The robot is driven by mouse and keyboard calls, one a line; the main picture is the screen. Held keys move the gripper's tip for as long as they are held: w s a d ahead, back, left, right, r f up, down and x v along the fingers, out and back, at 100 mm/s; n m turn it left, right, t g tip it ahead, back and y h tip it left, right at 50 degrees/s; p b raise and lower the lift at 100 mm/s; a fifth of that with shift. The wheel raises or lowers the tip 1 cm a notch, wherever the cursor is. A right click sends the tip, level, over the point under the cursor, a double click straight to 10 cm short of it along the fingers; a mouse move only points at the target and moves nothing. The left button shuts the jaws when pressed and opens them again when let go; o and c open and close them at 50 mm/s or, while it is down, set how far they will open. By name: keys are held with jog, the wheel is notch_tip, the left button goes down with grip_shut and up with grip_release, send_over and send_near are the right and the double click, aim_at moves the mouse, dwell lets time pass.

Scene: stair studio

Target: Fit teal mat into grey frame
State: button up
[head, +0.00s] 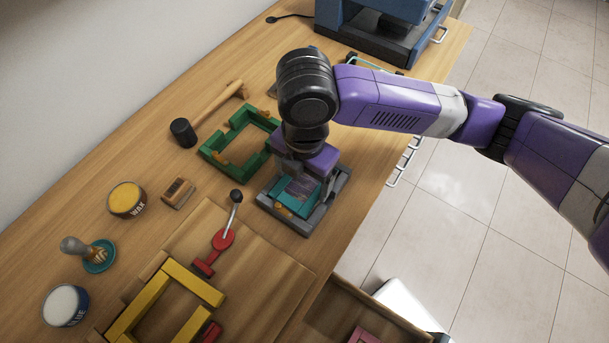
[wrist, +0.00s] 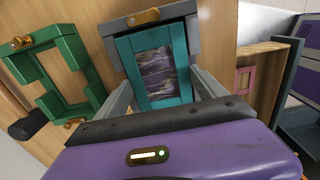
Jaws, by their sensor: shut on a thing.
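The teal mat (head: 316,200) is a rectangular border with a window; a dark, streaked picture shows through it in the wrist view (wrist: 182,48). The grey frame (head: 289,218) lies on the bench, with a brass catch on its far bar in the wrist view (wrist: 194,36). My gripper (head: 303,180) is over the frame, pointing down. Its fingers stand on either side of the mat in the wrist view (wrist: 157,88) and are shut on it. The mat is over or within the frame's opening; I cannot tell whether it sits flat. My gripper hides the near part.
A green frame (head: 212,153) lies close left of the grey one. An open drawer (head: 345,303) is at the front edge.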

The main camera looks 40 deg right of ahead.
notch_tip(320, 180, down, 2)
jog(key=shift+s+f, duration=0.1)
jog(key=shift+s, duration=0.05)
jog(key=o, duration=1)
jog(key=shift+o, duration=1.3)
jog(key=shift+w+f, duration=0.2)
jog(key=shift+w, duration=0.1)
jog(key=shift+s+r, duration=0.1)
jog(key=shift+r, duration=0.25)
jog(key=shift+r+p, duration=0.25)
jog(key=shift+p, duration=0.1)
notch_tip(320, 180, up, 8)
jog(key=p, duration=0.6)
